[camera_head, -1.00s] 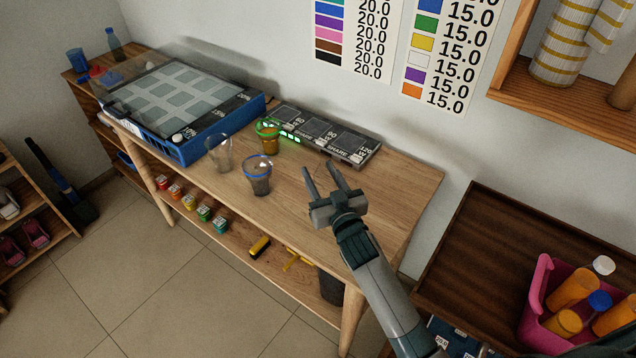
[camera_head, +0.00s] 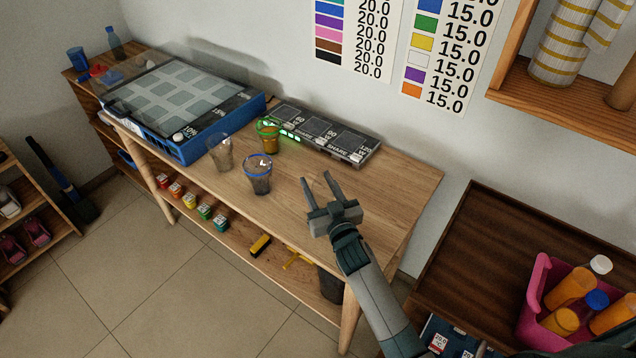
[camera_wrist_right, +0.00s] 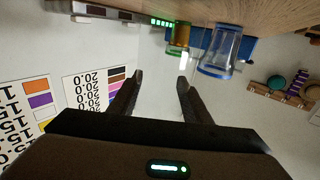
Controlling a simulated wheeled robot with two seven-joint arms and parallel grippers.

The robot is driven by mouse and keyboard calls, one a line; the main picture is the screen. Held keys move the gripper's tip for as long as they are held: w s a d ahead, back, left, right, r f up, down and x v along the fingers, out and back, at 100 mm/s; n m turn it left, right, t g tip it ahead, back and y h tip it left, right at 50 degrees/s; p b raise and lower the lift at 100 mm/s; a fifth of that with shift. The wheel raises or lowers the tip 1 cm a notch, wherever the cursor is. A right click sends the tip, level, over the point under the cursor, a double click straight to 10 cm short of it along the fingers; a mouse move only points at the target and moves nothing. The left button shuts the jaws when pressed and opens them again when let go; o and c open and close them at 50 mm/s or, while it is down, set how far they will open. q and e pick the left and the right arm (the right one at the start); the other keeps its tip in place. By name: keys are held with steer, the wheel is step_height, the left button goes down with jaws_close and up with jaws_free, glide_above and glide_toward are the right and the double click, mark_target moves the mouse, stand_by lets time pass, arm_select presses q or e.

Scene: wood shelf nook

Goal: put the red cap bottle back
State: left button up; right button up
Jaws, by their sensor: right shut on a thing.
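I cannot make out a red cap bottle for certain in either view. A small red item (camera_head: 97,71) lies at the far left end, too small to identify. My right gripper (camera_head: 318,184) is above the right part of the wooden table, with its fingers apart. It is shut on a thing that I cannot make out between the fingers. In the wrist view its fingertips (camera_wrist_right: 160,80) point toward the pale wall and past the cups. My left gripper is not in view.
A blue-rimmed cup (camera_head: 258,174), a clear cup (camera_head: 221,153) and a green-rimmed cup (camera_head: 268,136) stand left of my right gripper. Behind is a dark panel (camera_head: 325,138). A pink basket (camera_head: 535,290) holds orange bottles with white and blue caps. The table's right end is clear.

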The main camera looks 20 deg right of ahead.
steer(key=shift+f, duration=0.1)
steer(key=o, duration=1.5)
steer(key=b, duration=0.2)
glide_toward(327, 201)
steer(key=w, duration=0.4)
steer(key=shift+w+a+f, duration=0.1)
steer(key=shift+w+a, duration=0.05)
steer(key=shift+w, duration=0.05)
